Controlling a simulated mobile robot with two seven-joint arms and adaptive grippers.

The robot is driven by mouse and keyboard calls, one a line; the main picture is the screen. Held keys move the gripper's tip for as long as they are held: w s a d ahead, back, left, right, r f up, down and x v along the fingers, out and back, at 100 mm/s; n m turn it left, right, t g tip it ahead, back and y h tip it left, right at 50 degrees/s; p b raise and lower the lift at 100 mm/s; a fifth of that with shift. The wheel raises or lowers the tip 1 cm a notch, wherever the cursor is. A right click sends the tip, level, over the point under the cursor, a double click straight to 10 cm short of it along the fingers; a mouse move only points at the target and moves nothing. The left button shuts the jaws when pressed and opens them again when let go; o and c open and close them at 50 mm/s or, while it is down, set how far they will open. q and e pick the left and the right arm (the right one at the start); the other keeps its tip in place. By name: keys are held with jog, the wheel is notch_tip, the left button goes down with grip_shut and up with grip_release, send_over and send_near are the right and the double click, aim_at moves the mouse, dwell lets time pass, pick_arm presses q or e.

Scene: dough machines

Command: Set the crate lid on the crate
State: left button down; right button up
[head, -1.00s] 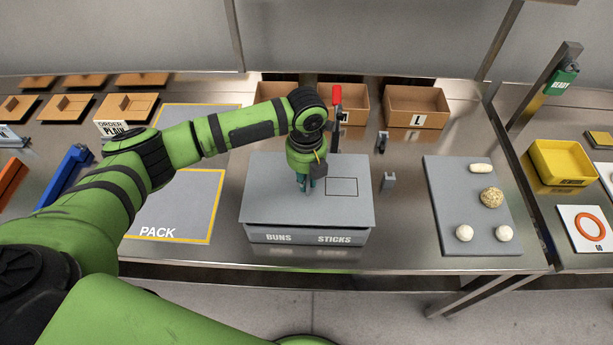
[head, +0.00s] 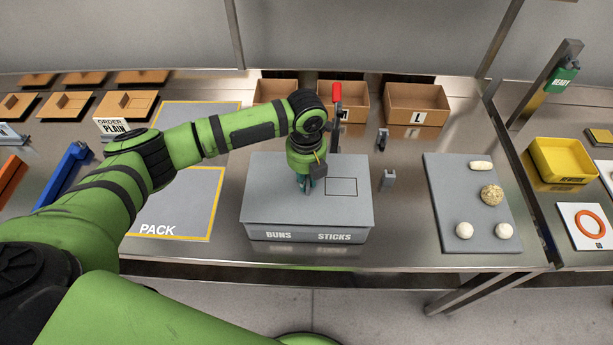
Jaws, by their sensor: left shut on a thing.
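The grey crate lid (head: 275,204) lies over the top of the grey crate (head: 308,236), whose front wall reads BUNS and STICKS. The lid looks level and its front edge meets the crate's wall with almost no gap. A black rectangle outline is marked on the lid's right half. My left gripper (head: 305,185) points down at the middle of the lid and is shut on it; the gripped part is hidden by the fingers. The crate's inside is hidden under the lid. My right gripper is not in view.
A grey board (head: 470,205) with several dough pieces lies to the right. Cardboard boxes (head: 416,104) stand behind. A red-tipped lever (head: 336,95) and small grey blocks (head: 388,178) stand near the crate. The PACK mat (head: 190,205) is to the left.

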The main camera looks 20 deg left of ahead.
pick_arm(q)
jog(key=shift+f+b, duration=0.45)
jog(key=shift+f, duration=0.5)
dwell(0.3)
jog(key=c, duration=1.1)
grip_release()
jog(key=shift+c, duration=0.2)
notch_tip(320, 180, up, 12)
jog(key=shift+r, duration=0.1)
